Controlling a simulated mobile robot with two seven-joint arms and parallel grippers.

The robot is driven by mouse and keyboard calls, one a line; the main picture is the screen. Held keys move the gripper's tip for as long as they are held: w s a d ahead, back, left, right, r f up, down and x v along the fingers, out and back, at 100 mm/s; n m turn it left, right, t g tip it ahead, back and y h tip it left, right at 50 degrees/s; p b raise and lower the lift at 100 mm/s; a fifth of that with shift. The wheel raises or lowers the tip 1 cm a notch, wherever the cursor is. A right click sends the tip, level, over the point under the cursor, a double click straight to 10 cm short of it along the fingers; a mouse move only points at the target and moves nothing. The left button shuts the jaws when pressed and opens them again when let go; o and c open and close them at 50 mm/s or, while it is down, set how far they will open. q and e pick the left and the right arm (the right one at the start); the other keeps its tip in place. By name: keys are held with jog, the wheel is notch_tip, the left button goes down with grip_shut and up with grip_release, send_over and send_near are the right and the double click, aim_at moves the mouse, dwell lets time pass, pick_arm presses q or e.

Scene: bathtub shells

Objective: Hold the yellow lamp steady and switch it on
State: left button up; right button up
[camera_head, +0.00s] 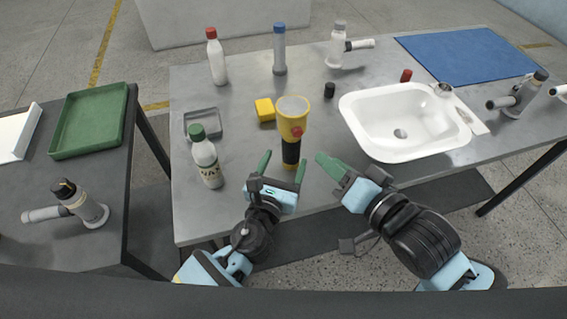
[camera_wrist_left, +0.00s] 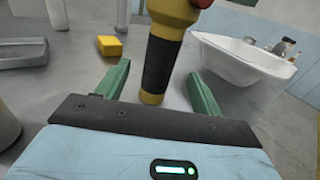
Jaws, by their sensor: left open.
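The yellow lamp (camera_head: 292,116) stands upright on the metal table, with a wide yellow head, a red button (camera_head: 297,132) and a black handle (camera_head: 290,153). My left gripper (camera_head: 283,168) is open at the near side of the lamp. In the left wrist view its green fingers (camera_wrist_left: 158,90) lie on either side of the black handle (camera_wrist_left: 160,68), with gaps on both sides. My right gripper (camera_head: 330,168) is right of the lamp and apart from it. One green finger shows clearly; its opening cannot be made out.
A white bottle with a green cap (camera_head: 206,160) stands left of my left gripper. A yellow block (camera_head: 265,110) and a grey tray (camera_head: 203,122) lie behind. A white basin (camera_head: 370,135) is to the right. Several bottles stand at the back.

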aim_at(293, 141)
pick_arm(q)
jog(key=shift+x, duration=3.9)
jog(key=shift+c, duration=0.2)
jog(key=c, duration=1.1)
pick_arm(e)
jog(key=shift+c, duration=0.3)
pick_arm(q)
jog(key=shift+c, duration=0.2)
pick_arm(e)
grip_shut()
